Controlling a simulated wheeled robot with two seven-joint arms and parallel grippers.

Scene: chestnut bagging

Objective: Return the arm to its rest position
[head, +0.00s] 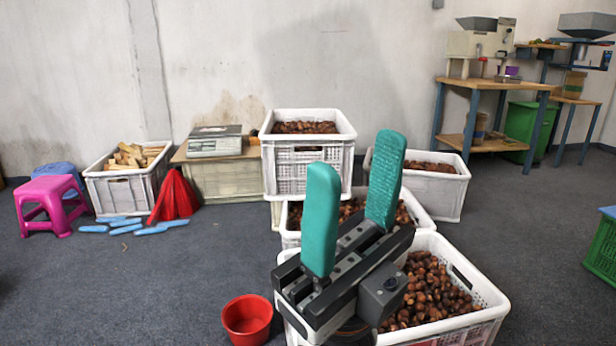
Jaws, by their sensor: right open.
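My right gripper (353,208) shows large in the foreground, with two teal fingers standing upright and well apart. It is open, with nothing between its fingers. In the picture it overlaps the near white crate of chestnuts (492,314) and hides that crate's left part. The loose chestnuts (435,291) in this crate show to the right of the gripper. My left gripper is not in view.
Behind stand more white chestnut crates, one raised (305,174) and one at the right (448,193). A red bucket (247,319) stands left of the near crate. A scale (214,141), pink stool (47,204) and workbench (497,84) are farther off.

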